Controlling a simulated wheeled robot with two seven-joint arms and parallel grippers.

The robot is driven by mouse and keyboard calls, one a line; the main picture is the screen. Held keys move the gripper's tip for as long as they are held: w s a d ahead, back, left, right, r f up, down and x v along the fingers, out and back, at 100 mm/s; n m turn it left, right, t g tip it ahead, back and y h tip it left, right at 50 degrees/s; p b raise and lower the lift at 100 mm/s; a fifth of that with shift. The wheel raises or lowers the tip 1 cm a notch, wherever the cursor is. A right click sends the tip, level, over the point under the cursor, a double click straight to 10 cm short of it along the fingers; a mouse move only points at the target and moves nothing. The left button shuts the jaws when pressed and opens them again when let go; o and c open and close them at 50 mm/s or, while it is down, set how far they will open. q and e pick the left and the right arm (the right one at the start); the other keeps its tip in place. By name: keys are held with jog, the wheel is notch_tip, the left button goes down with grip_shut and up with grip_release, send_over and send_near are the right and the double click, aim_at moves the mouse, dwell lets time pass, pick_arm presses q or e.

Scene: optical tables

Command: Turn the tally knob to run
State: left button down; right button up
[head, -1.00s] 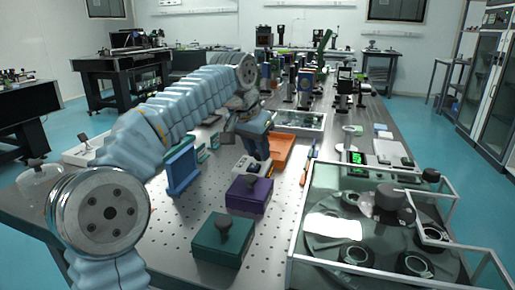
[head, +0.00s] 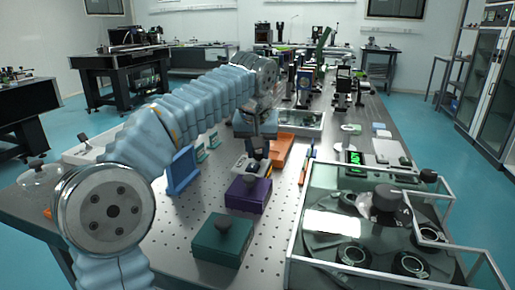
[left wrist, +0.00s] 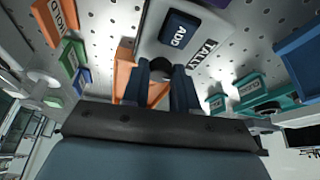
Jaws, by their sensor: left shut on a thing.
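The tally box is a pale box (head: 239,168) behind the purple block in the head view. In the left wrist view its pale top (left wrist: 196,28) carries a dark blue ADD button (left wrist: 180,29) and the word TALLY. A dark round knob (left wrist: 164,69) shows between the fingertips of my left gripper (left wrist: 167,72). The left gripper (head: 258,150) reaches down onto the box and is shut on the knob. The fingers hide part of the knob, and I cannot read its setting. My right gripper is in neither view.
A purple block (head: 247,196) and a green block (head: 221,241) with a knob stand in front of the box. An orange tray (head: 283,150) lies behind to the right. A glass-walled case (head: 330,222) fills the right front. A blue upright panel (head: 183,170) stands left.

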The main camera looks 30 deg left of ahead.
pick_arm(q)
jog(key=shift+n, duration=0.3)
jog(key=c, duration=0.9)
grip_release()
jog(key=shift+o, duration=0.2)
jog(key=shift+r, duration=0.1)
jog(key=v, duration=1.3)
jog(key=shift+s+d+r, duration=0.15)
jog(key=shift+s+r, duration=0.05)
jog(key=shift+r, duration=0.05)
